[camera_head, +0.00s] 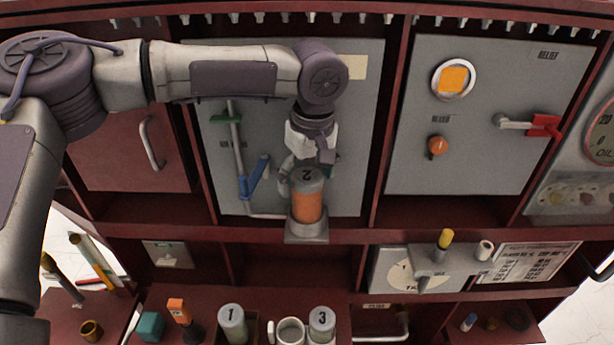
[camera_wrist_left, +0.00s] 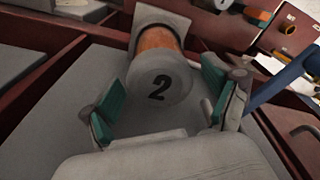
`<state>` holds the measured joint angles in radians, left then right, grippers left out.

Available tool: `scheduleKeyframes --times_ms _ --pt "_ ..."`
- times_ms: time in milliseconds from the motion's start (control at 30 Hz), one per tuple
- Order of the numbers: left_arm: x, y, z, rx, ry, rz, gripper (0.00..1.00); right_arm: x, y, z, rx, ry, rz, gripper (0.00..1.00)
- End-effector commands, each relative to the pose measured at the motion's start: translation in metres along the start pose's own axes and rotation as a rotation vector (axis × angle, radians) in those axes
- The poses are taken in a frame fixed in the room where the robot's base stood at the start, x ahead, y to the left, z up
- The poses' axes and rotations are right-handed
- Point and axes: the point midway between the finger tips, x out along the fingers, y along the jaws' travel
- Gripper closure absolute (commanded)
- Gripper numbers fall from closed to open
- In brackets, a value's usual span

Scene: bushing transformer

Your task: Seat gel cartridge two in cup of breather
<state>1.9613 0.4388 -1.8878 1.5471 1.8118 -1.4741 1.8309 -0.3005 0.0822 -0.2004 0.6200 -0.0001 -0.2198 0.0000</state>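Gel cartridge two (camera_head: 308,203) has a grey cap marked 2 and an orange body. Its lower end is inside the grey cup of the breather (camera_head: 307,233) on the cabinet front; how deep it sits is hidden. My left gripper (camera_head: 308,165) is right above the cap. In the left wrist view the cap (camera_wrist_left: 160,88) lies in front of the green-padded fingers of the left gripper (camera_wrist_left: 162,102). The fingers are spread wide, with a gap showing on each side of the cap. My right gripper is in neither view.
A pipe with a blue handle (camera_head: 256,176) and a green handle (camera_head: 226,118) runs close left of the gripper. Cartridge 1 (camera_head: 232,322) and cartridge 3 (camera_head: 321,322) stand on the lower shelf beside a white cup (camera_head: 290,332).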

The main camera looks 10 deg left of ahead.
Motion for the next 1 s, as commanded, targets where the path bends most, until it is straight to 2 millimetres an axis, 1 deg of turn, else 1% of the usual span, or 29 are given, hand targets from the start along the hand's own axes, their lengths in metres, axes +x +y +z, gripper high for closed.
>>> scheduleKeyframes --times_ms 167,267,367,600,700,833,1000 --pt "-0.001 0.000 0.000 0.000 0.001 0.001 0.12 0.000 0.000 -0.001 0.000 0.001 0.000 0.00" --pt "-0.008 0.001 -0.001 0.000 0.001 0.002 0.12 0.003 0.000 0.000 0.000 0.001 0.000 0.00" --pt "-0.024 0.001 0.000 0.000 0.001 0.005 0.12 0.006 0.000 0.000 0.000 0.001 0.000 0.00" --pt "-0.076 0.001 0.000 -0.001 0.001 0.003 0.12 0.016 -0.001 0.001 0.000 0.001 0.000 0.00" --pt "-0.095 0.001 0.000 0.000 0.000 0.003 0.12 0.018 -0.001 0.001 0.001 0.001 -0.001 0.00" --pt "-0.113 0.001 0.000 0.000 0.001 0.002 0.12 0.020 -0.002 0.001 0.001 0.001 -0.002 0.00" --pt "-0.122 0.000 0.000 0.000 0.000 0.000 0.12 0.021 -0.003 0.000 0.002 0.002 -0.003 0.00"
